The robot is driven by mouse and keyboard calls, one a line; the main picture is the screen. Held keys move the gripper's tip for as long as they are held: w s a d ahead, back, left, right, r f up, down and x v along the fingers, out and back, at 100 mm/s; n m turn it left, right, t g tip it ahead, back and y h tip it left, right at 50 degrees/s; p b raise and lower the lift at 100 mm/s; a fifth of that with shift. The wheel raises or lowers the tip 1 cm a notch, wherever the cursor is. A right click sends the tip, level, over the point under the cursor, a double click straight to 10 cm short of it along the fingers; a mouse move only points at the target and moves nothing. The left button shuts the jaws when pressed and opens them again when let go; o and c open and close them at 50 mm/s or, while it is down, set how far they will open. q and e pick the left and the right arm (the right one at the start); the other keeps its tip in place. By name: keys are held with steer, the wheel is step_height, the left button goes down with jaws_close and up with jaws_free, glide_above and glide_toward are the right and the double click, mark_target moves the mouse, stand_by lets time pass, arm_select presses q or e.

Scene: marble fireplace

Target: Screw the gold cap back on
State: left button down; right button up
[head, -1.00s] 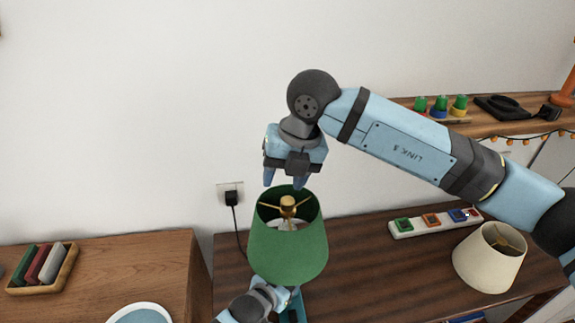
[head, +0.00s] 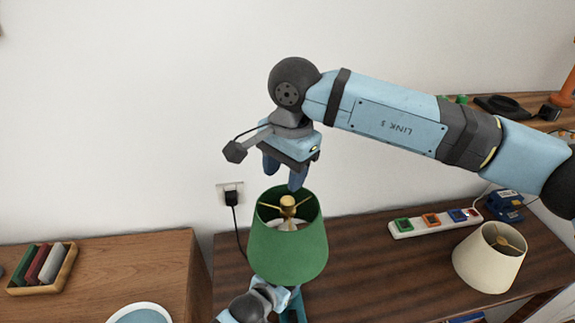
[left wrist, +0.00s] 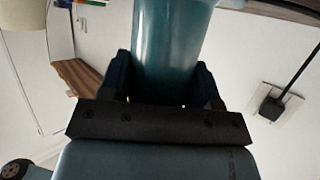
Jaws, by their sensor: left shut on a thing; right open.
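The gold cap (head: 288,201) sits at the centre of the gold spokes inside the top opening of the green lampshade (head: 288,250). Whether its thread is engaged cannot be seen. My right gripper (head: 284,177) is open and empty, just above the shade, fingers pointing down over the cap and apart from it. My left gripper, partly hidden below the shade, is shut on the teal lamp base (head: 294,305). In the left wrist view the teal base (left wrist: 172,50) stands between the fingers (left wrist: 165,90).
A cream lampshade (head: 488,258) and a power strip (head: 432,224) are on the dark table at right. A blue object (head: 505,205) lies behind them. A wall plug (head: 232,198) with a cord is left of the shade. A wooden tray (head: 42,270) is at far left.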

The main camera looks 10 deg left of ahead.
mark_target(288, 198)
steer(key=n, duration=0.7)
steer(key=shift+d+r+h, duration=0.1)
steer(key=shift+r+h, duration=0.1)
steer(key=shift+h, duration=0.1)
steer(key=n, duration=0.3)
steer(key=shift+w+r+n, duration=0.1)
steer(key=shift+w+n, duration=0.05)
steer(key=shift+n, duration=0.25)
steer(key=n, duration=0.3)
steer(key=shift+d+r+n+h, duration=0.1)
steer(key=shift+n+h, duration=0.2)
steer(key=shift+f, duration=4)
